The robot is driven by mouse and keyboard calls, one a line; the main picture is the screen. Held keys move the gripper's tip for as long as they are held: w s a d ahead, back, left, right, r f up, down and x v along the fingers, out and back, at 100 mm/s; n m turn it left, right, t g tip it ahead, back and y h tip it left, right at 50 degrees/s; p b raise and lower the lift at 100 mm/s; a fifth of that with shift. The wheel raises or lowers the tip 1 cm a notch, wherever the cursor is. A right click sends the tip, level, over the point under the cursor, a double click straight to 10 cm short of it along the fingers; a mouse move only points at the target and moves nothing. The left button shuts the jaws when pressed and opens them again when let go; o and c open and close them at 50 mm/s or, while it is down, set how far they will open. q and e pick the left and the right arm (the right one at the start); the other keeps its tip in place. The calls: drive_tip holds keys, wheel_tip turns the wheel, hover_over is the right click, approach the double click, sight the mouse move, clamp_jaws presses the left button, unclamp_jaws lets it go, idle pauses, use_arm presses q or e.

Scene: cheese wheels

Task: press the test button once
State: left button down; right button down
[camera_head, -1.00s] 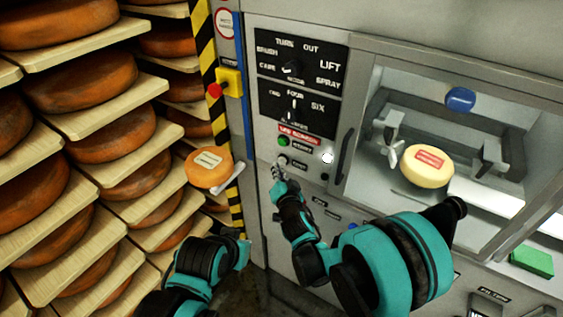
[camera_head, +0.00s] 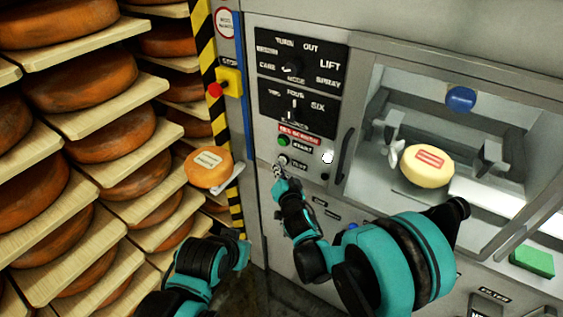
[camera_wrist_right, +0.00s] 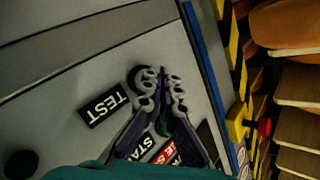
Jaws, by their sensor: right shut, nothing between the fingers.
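The test button (camera_head: 282,160) is a small pale round button on the grey machine panel, left of the black TEST label (camera_head: 299,165). My right gripper (camera_head: 277,171) is shut and empty, its fingertips just below and very close to the button. I cannot tell whether they touch it. In the right wrist view the shut fingertips (camera_wrist_right: 158,76) are beside the TEST label (camera_wrist_right: 103,104); the button itself is hidden or not distinguishable there. Teal and black links of my left arm show at the bottom, but no left fingers can be made out.
The green start button (camera_head: 284,141) is just above. Black dial panels (camera_head: 299,104) are higher up. A red stop button (camera_head: 214,90) is on a yellow box to the left. A windowed chamber holds a pale cheese (camera_head: 427,166). Shelves of cheese wheels (camera_head: 65,82) fill the left.

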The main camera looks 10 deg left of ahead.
drive_tip(key=shift+w+d, duration=0.1)
drive_tip(key=shift+w, duration=0.3)
idle(0.3)
drive_tip(key=shift+s, duration=0.15)
drive_tip(key=shift+s+a+b, duration=0.25)
drive_tip(key=shift+s+b, duration=0.05)
drive_tip(key=shift+s, duration=0.35)
drive_tip(key=s, duration=0.1)
drive_tip(key=s+a, duration=0.1)
drive_tip(key=s, duration=0.2)
drive_tip(key=shift+s+a+b, duration=0.35)
drive_tip(key=shift+b, duration=0.05)
idle(0.8)
